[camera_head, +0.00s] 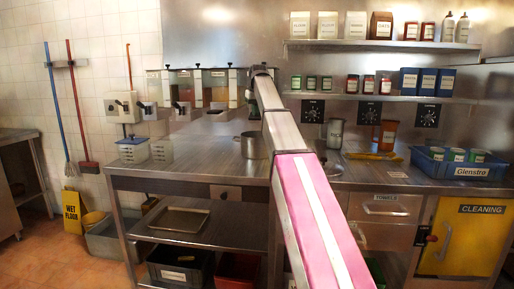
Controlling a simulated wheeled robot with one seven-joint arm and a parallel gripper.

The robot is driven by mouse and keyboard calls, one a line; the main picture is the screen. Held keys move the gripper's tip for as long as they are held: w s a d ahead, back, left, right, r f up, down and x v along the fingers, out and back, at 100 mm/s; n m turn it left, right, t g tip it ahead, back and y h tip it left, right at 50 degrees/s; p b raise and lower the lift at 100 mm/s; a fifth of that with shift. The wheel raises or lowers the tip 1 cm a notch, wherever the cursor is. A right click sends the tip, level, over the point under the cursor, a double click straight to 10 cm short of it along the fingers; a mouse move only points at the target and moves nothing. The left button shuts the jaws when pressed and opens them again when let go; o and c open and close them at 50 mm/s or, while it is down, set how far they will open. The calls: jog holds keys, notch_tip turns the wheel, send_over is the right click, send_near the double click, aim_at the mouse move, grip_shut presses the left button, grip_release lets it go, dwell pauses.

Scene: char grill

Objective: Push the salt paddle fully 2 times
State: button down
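A row of dispensers with clear or coloured bins and black levers hangs on the back wall, left of my arm. One dispenser (184,88) near the middle of the row has a dark paddle (180,107) below it. A white dispenser (122,107) hangs farther left, with its own dark lever. The labels are too small to read, so I cannot tell which one holds salt. My pink and grey arm reaches up from the bottom right to the right end of the row.
A steel counter (205,165) runs below the dispensers, with a metal pot (253,146) beside my arm and clear tubs (133,151) at its left end. Shelves (380,97) with tins and a blue crate (460,164) are on the right. Floor is free at lower left.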

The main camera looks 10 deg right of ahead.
jog(key=shift+w+v, duration=0.25)
jog(key=shift+v, duration=0.95)
jog(key=shift+w+v, duration=0.25)
jog(key=shift+v, duration=0.95)
jog(key=shift+a+f, duration=0.1)
jog(key=shift+s+x, duration=0.25)
jog(key=shift+x, duration=0.95)
jog(key=shift+s+x, duration=0.25)
jog(key=shift+x, duration=0.95)
jog(key=shift+s+f, duration=0.1)
jog(key=shift+w+v, duration=0.2)
jog(key=shift+v, duration=0.65)
jog(key=shift+w+v, duration=0.15)
jog(key=shift+v, duration=0.75)
jog(key=shift+w+v, duration=0.2)
jog(key=shift+v, duration=0.65)
jog(key=shift+w+r, duration=0.1)
jog(key=shift+r, duration=0.1)
